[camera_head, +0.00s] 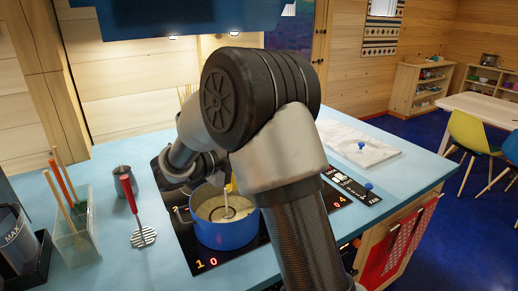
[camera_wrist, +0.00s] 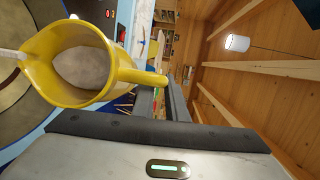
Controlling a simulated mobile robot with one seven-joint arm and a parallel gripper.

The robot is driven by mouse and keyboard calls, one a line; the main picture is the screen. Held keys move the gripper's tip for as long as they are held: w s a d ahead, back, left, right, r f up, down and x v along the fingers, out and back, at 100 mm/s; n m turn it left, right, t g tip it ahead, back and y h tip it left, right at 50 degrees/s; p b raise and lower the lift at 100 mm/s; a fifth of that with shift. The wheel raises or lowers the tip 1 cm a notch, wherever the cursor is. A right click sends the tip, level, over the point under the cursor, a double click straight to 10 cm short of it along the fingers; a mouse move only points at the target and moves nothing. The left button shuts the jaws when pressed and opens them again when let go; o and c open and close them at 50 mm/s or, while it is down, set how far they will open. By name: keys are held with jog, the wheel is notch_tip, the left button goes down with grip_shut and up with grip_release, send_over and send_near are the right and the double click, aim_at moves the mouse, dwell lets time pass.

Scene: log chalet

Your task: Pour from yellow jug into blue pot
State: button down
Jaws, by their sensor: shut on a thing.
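The blue pot (camera_head: 226,234) stands upright on the dark cooktop, with cream-coloured contents showing inside. In the wrist view my gripper (camera_wrist: 161,98) is shut on the handle of the yellow jug (camera_wrist: 75,95). The jug is tilted and holds pale contents. A pale stream (camera_wrist: 10,53) leaves its spout at the left, over the pot's inside. In the head view only a small yellow bit of the jug shows above the pot, beside a thin pale stream; my arm hides the rest and my gripper.
Left of the cooktop (camera_head: 187,246) are a red-handled masher (camera_head: 130,205), a grey metal canister (camera_head: 123,180) and a clear utensil holder (camera_head: 76,240). A white board (camera_head: 352,146) lies at the back right. Blue counter at the front left is clear.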

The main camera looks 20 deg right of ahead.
jog(key=shift+a+f+h, duration=0.3)
jog(key=shift+a+h, duration=0.1)
jog(key=shift+a, duration=0.2)
jog(key=shift+a+r+n+t+h+p, duration=0.4)
jog(key=shift+a+r+t+h+p, duration=0.15)
jog(key=shift+a, duration=0.25)
